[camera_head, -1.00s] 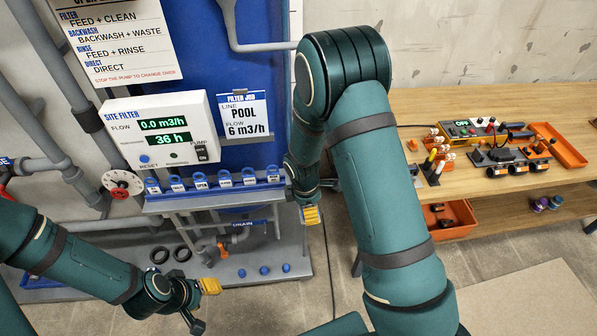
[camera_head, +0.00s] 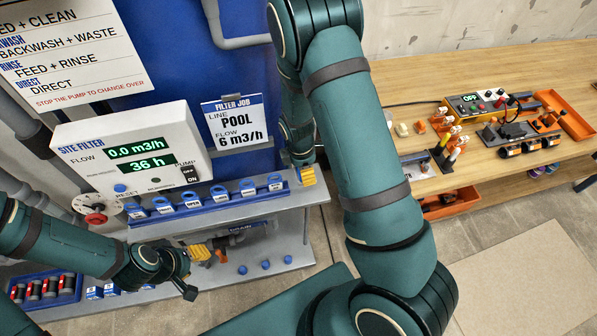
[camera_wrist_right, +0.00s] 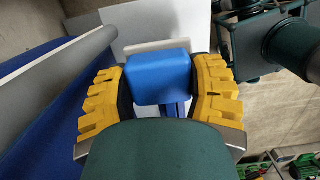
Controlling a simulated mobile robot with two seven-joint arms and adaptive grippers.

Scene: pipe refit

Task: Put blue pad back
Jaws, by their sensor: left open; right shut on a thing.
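My right gripper (camera_wrist_right: 160,95) is shut on a blue block, which I take to be the blue pad (camera_wrist_right: 158,72), in the right wrist view. A pale plate (camera_wrist_right: 165,20) shows just behind the pad. In the head view my right gripper (camera_head: 307,176) is at the right end of the grey shelf (camera_head: 240,212), beside a row of blue labelled tags (camera_head: 219,193); its arm hides the pad there. Whether the pad touches the shelf I cannot tell. My left gripper (camera_head: 203,252) is open below the shelf, with nothing visibly held.
The site filter box (camera_head: 140,155) and filter job card (camera_head: 238,122) are above the shelf. A blue tray (camera_head: 45,290) and several blue knobs (camera_head: 265,265) are below. A wooden bench (camera_head: 500,170) with tools stands right. Open floor (camera_head: 520,265) lies before it.

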